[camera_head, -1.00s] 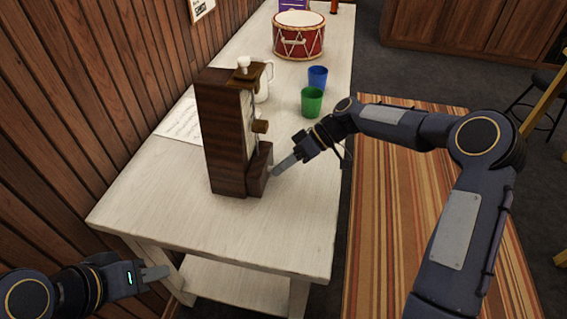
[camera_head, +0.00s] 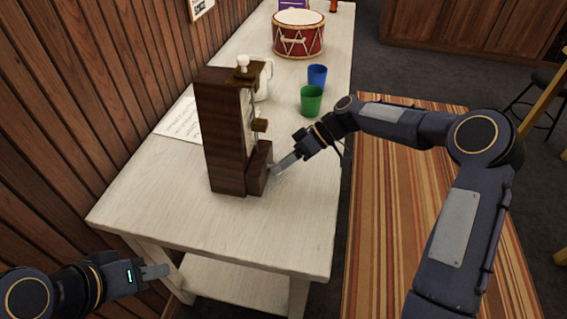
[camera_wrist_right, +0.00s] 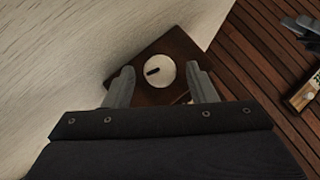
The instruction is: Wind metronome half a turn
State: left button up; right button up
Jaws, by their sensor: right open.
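The metronome (camera_head: 222,135) is a tall dark wooden box standing upright on the table, with a pale face and a brass-coloured weight on its right side. In the right wrist view its dark wooden side carries a round white winding knob (camera_wrist_right: 160,73) with a dark slot-like mark. My right gripper (camera_head: 272,174) is at the metronome's lower right side. In the right wrist view its two fingers (camera_wrist_right: 161,84) are apart, one on either side of the knob, with visible gaps. My left gripper (camera_head: 167,271) is at the lower left, off the table; its finger opening cannot be made out.
The pale wooden table (camera_head: 200,225) also holds a white jug (camera_head: 264,80), a green cup (camera_head: 311,101), a blue cup (camera_head: 317,76), a red drum (camera_head: 298,38) and a paper sheet (camera_head: 182,122). A plank wall (camera_head: 90,90) borders the left. The table's front is clear.

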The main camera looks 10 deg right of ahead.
pick_arm(q)
jog(key=shift+f, duration=0.1)
pick_arm(e)
jog(key=v, duration=0.7)
jog(key=shift+d+r, duration=0.2)
jog(key=shift+d, duration=0.05)
jog(key=shift+w, duration=0.1)
